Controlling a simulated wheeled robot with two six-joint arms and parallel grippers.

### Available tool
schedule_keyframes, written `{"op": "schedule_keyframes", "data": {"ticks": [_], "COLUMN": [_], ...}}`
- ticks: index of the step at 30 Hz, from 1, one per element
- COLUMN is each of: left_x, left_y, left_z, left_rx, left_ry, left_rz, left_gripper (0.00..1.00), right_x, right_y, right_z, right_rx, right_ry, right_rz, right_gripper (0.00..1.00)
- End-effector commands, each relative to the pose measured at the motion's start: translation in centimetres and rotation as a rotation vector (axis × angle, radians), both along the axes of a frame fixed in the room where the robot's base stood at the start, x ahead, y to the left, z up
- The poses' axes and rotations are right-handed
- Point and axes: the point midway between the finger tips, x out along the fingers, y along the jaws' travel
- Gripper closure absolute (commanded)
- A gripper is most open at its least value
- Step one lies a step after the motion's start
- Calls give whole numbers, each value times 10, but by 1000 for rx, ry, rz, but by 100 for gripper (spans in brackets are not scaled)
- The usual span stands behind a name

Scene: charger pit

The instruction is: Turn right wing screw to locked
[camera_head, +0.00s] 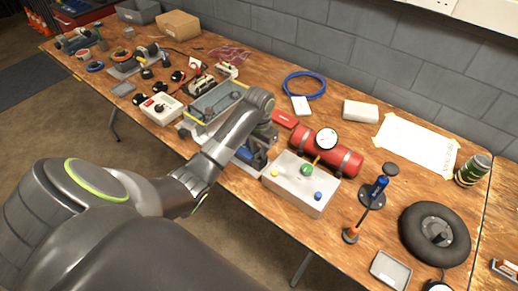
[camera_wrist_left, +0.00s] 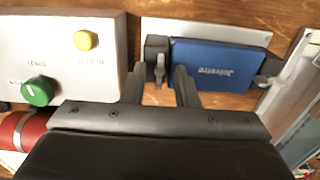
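A blue battery-like block (camera_wrist_left: 222,62) with white lettering sits in a pale mount (camera_wrist_left: 200,27) in the left wrist view. A small grey wing screw (camera_wrist_left: 160,72) on a dark block stands at the block's end nearer the white control box. My left gripper (camera_wrist_left: 161,78) is open, with one finger on each side of the wing screw and gaps visible. In the head view the blue block (camera_head: 251,157) shows partly under my left arm, and the wing screw is hidden. My right gripper is not in view.
The white control box (camera_head: 300,183) with green, yellow and blue knobs stands close to the right of the mount. A red tank (camera_head: 325,152) with a gauge lies behind it. A grey machine bed (camera_head: 215,100) is to the left.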

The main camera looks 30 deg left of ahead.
Motion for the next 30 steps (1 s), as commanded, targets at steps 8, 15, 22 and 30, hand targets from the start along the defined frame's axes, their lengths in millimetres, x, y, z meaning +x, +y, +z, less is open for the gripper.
{"op": "schedule_keyframes", "data": {"ticks": [8,15,22,30], "left_x": [0,0,0,0], "left_y": [0,0,0,-1], "left_z": [0,0,1,4], "left_rx": [0,0,0,-2], "left_ry": [0,-1,-1,0], "left_rz": [0,0,-8,-106], "left_gripper": [79,100,100,100], "right_x": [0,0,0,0], "right_y": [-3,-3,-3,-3], "right_z": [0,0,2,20], "right_rx": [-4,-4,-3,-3], "right_ry": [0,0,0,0], "right_rz": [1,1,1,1], "right_gripper": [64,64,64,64]}}
